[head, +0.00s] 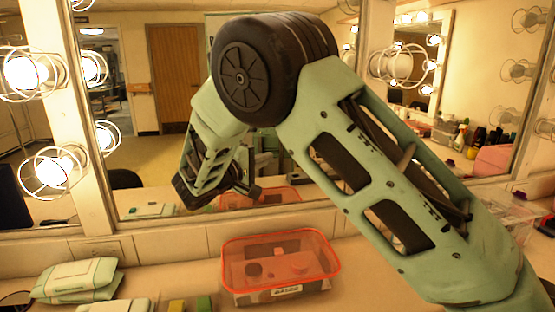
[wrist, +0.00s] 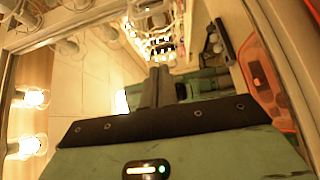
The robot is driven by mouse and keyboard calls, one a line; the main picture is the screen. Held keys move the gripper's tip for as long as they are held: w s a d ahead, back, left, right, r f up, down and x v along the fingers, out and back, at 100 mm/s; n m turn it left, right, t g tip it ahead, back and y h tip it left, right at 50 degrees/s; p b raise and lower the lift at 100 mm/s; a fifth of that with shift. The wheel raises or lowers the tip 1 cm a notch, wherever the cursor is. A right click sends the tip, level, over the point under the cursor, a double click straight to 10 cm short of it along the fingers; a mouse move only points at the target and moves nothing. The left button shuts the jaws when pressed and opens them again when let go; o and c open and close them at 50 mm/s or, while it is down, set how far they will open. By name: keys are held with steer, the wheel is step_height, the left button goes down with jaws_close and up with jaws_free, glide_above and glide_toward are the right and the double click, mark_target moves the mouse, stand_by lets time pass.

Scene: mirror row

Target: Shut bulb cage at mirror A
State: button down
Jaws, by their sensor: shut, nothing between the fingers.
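Bulbs in round wire cages line the mirror posts. On the left post in the head view are a lit upper bulb cage (head: 22,73) and a lit lower bulb cage (head: 48,172), both with reflections beside them. A larger wire cage (head: 398,62) shows right of my elbow; I cannot tell whether it is swung open. No label for mirror A is readable. The big mirror (head: 165,110) stands behind my arm. In the wrist view my gripper (wrist: 158,82) is shut and empty, apart from any cage. Lit bulbs (wrist: 30,97) show at its left edge.
An orange-rimmed clear tub (head: 280,265) stands on the counter below the mirror; an orange edge (wrist: 265,85) shows in the wrist view. Wipe packs (head: 78,280) lie at the left. My arm covers much of the middle and right.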

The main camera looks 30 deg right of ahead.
steer(key=d+p, duration=0.6)
steer(key=d, duration=0.5)
steer(key=shift+w+d, duration=0.15)
steer(key=shift+d, duration=0.1)
steer(key=shift+f, duration=0.1)
